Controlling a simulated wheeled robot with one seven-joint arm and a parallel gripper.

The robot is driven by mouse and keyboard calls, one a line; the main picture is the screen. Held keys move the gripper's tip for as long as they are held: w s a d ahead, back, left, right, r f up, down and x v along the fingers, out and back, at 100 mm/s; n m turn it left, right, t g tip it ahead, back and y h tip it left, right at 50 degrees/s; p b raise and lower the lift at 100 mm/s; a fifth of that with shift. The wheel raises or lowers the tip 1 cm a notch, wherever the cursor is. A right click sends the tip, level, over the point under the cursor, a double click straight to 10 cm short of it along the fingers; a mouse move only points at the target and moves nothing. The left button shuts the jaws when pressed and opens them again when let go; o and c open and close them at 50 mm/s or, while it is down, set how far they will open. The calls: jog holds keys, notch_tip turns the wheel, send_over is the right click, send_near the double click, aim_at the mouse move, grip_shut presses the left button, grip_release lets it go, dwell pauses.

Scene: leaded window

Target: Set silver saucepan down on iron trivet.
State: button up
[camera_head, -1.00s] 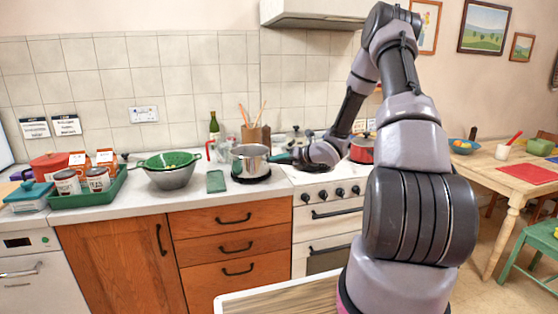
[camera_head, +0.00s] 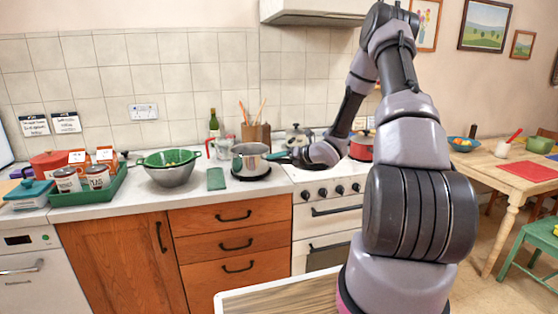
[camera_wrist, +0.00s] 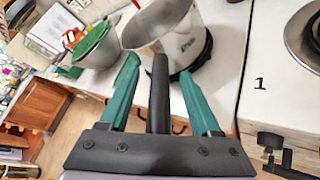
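The silver saucepan (camera_head: 249,160) stands upright on the counter left of the stove, on the dark iron trivet (camera_head: 251,176). The trivet's black edge shows under the pan, and it also shows beside the pan in the wrist view (camera_wrist: 207,50). The pan (camera_wrist: 190,30) is partly cut off at the top there. Its black handle (camera_wrist: 160,95) points back toward my gripper (camera_wrist: 158,75). The green fingers stand on both sides of the handle, with a visible gap on each side. In the head view my gripper (camera_head: 279,156) is at the pan's right side.
A green colander in a steel bowl (camera_head: 170,168), a green cloth or board (camera_head: 216,179) and a green tray with jars (camera_head: 90,194) are to the left. A wooden utensil holder (camera_head: 256,135) and bottle (camera_head: 213,123) stand behind. A red pot (camera_head: 361,148) sits on the stove (camera_head: 325,182).

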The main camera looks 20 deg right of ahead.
jog(key=shift+d, duration=0.1)
jog(key=v, duration=1)
jog(key=d+r+m+h, duration=0.4)
jog(key=r+m+h, duration=0.3)
jog(key=r+m, duration=0.55)
jog(key=s+r+m+h, duration=0.3)
jog(key=s+r+m, duration=0.5)
jog(key=m, duration=0.2)
jog(key=s+a+r+m+g+y, duration=0.2)
jog(key=s+a+m, duration=0.4)
jog(key=s+m, duration=0.3)
jog(key=s+a+r+m+g+y, duration=0.1)
jog(key=s+a+r+m, duration=0.3)
jog(key=s, duration=1)
jog(key=a+m, duration=0.2)
jog(key=m, duration=0.2)
jog(key=shift+s+a+r+m+g+y, duration=0.15)
jog(key=shift+s+a+m+g+y, duration=0.1)
jog(key=shift+s+m+g+y, duration=0.15)
